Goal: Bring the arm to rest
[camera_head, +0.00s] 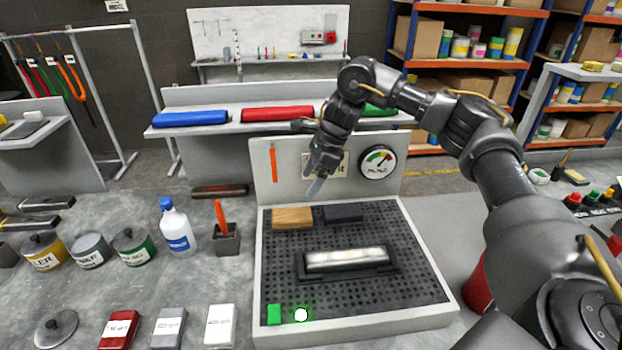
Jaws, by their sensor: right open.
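My right arm comes in from the right edge of the head view and bends over the spray booth. My right gripper (317,184) hangs above the back part of the booth's perforated floor, with its fingers pointing down. It is open, and I see nothing held in it. It covers part of the sign on the booth's back panel. My left gripper does not show.
The booth (440,300) holds a lit bar in a dark holder (398,278), a wooden block (291,222) and a dark block (343,213). A bottle (178,232), tins and small boxes stand left. A red container (477,288) stands right.

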